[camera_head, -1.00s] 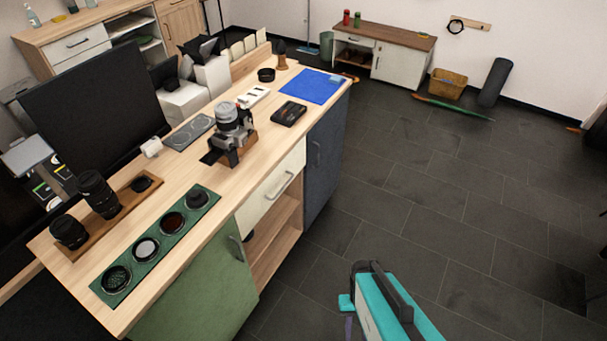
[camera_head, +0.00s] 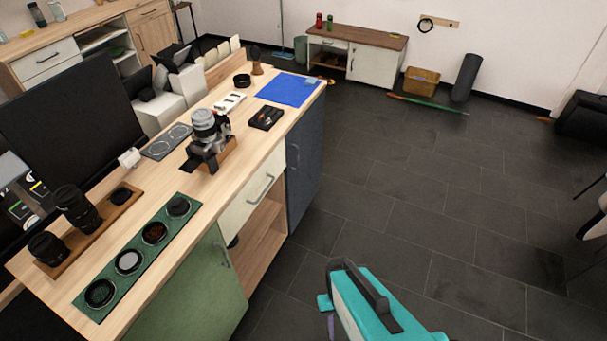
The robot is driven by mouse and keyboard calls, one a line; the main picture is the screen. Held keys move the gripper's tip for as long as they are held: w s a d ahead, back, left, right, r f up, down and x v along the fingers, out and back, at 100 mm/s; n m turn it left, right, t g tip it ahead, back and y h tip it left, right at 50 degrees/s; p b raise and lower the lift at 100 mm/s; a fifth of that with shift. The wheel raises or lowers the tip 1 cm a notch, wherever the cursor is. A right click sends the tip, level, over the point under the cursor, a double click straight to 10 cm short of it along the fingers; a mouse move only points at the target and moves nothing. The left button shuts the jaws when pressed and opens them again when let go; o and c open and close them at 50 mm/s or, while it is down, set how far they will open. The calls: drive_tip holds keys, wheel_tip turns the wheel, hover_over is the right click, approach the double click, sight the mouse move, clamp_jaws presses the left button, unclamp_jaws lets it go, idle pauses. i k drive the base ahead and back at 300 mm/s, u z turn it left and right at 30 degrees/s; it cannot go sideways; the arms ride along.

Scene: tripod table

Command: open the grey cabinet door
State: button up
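The grey cabinet door (camera_head: 306,168) is a dark blue-grey panel at the far right end of the long wooden workbench (camera_head: 190,235). It looks shut, flush with the front. Its slim upright handle (camera_head: 294,156) is on the left side of the panel. My teal and black arm (camera_head: 372,305) shows at the bottom centre, over the floor and to the right of the bench front, well short of the door. The gripper fingers cannot be made out.
A white drawer (camera_head: 252,190) above an open shelf, and a green door (camera_head: 190,295), are nearer along the bench. A camera (camera_head: 208,135) and lenses stand on top. The dark tiled floor (camera_head: 430,190) to the right is clear. A low cabinet (camera_head: 375,62) stands at the back wall.

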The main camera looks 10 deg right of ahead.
sight(304, 142)
drive_tip(key=z, duration=0.05)
drive_tip(key=i, duration=1)
drive_tip(key=z, duration=0.2)
drive_tip(key=k, duration=0.65)
drive_tip(key=u, duration=2.45)
